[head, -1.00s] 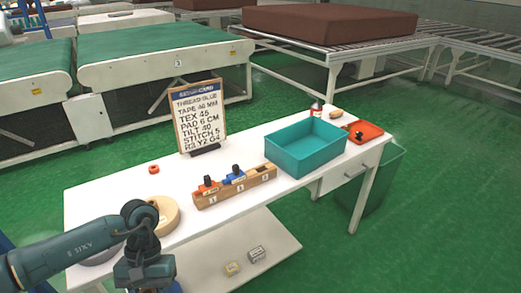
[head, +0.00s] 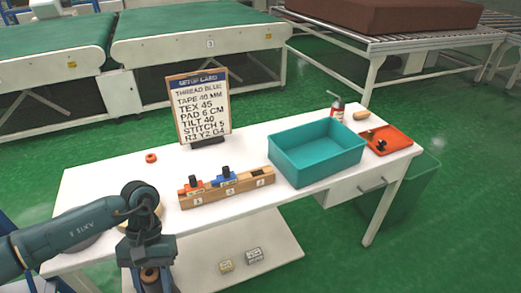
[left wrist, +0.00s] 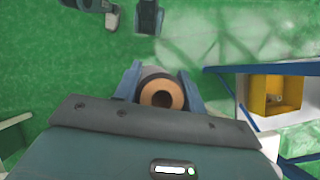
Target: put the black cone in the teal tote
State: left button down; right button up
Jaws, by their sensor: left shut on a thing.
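The teal tote (head: 292,171) stands open on the right part of the white table, and the inside that shows is empty. My left gripper (head: 150,274) is at the lower left of the head view, in front of the table's near edge and well left of the tote. In the left wrist view, its fingers (left wrist: 160,92) are shut on a round thing with a dark side, a tan end and a dark hole, which looks like the black cone (left wrist: 148,72). Only its end and part of its side show. My right gripper is not in view.
An orange tray (head: 401,143), a red bottle (head: 337,108) and a setup card (head: 200,104) are on the white table (head: 105,180). A tan roll lies partly behind my left arm.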

aim_at(298, 165)
jog(key=i+l, duration=0.1)
jog(key=l, duration=0.25)
jog(key=i+l, duration=0.15)
jog(key=l, duration=0.2)
jog(key=i+l, duration=0.1)
jog(key=l, duration=0.25)
jog(key=i+l, duration=0.1)
jog(key=l, duration=0.25)
jog(key=i+l, duration=0.1)
jog(key=l, duration=0.25)
jog(key=i+u, duration=0.05)
